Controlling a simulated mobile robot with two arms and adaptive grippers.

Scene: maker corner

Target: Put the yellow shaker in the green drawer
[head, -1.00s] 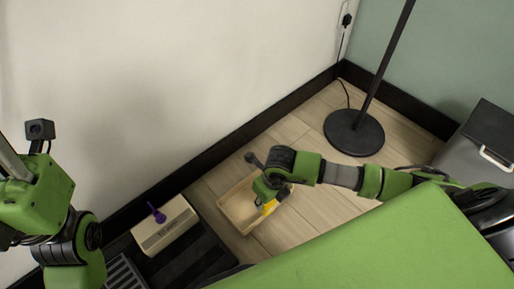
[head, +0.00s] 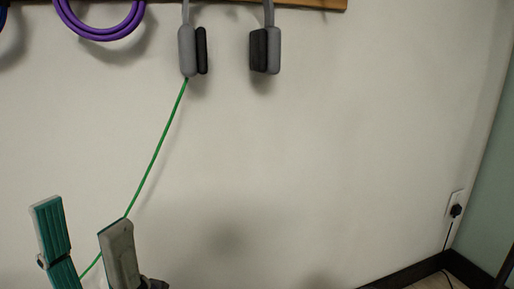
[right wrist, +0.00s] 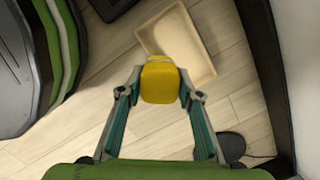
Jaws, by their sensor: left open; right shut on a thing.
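The yellow shaker (right wrist: 160,84) is between the fingers of my right gripper (right wrist: 161,76) in the right wrist view, and the gripper is shut on it. Beyond it is a pale, open-topped box (right wrist: 197,65), empty where I see inside; the shaker overlaps its near edge in the picture. I cannot tell whether this box is the green drawer, as no green front shows. My left gripper (head: 85,236) is open and empty at the lower left of the head view, in front of the wall. The shaker and box are outside the head view.
Grey headphones (head: 188,50) hang under a wooden shelf (head: 310,3), with a green cable (head: 160,150) running down to my left gripper's area. A purple coil (head: 100,32) hangs beside them. A black round base (right wrist: 231,146) stands on the wooden floor (right wrist: 150,130).

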